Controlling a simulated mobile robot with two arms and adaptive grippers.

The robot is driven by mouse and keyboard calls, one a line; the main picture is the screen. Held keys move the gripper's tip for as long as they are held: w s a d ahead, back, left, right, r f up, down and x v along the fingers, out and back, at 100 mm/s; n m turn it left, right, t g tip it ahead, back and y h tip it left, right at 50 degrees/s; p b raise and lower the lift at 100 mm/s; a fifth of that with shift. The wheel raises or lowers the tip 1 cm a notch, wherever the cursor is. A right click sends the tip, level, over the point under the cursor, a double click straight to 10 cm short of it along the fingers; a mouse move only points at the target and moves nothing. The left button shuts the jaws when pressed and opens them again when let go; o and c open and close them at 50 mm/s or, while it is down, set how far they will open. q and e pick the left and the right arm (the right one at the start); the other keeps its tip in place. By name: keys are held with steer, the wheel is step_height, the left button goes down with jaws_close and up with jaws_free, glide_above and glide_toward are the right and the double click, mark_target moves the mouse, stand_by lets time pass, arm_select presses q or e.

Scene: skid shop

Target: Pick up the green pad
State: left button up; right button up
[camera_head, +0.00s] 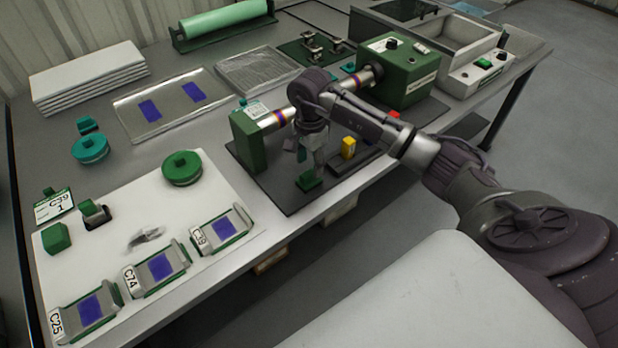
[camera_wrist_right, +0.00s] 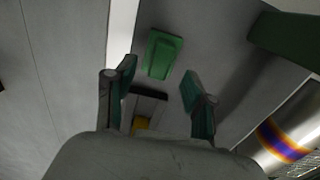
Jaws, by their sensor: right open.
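The green pad (camera_head: 309,182) is a small green block on the dark mat (camera_head: 290,200), near the bench's front edge. In the right wrist view the pad (camera_wrist_right: 162,53) lies flat, with a raised top, just beyond my fingertips. My right gripper (camera_head: 311,160) is above the pad in the head view, pointing down. In the wrist view the right gripper (camera_wrist_right: 161,78) is open, with teal-faced fingers apart and nothing between the tips. The pad looks untouched. My left gripper is not in view.
A green machine (camera_head: 398,85) with a shaft stands behind my right gripper, and a green end block (camera_head: 248,140) stands left. A yellow block (camera_head: 348,147) and a red part (camera_head: 394,114) are nearby. A white board (camera_head: 110,255) with labelled holders lies left.

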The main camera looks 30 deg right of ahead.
mark_target(309, 172)
step_height(309, 172, down, 4)
steer(key=shift+a+f, duration=0.1)
steer(key=shift+f, duration=0.05)
jaws_close()
stand_by(0.3)
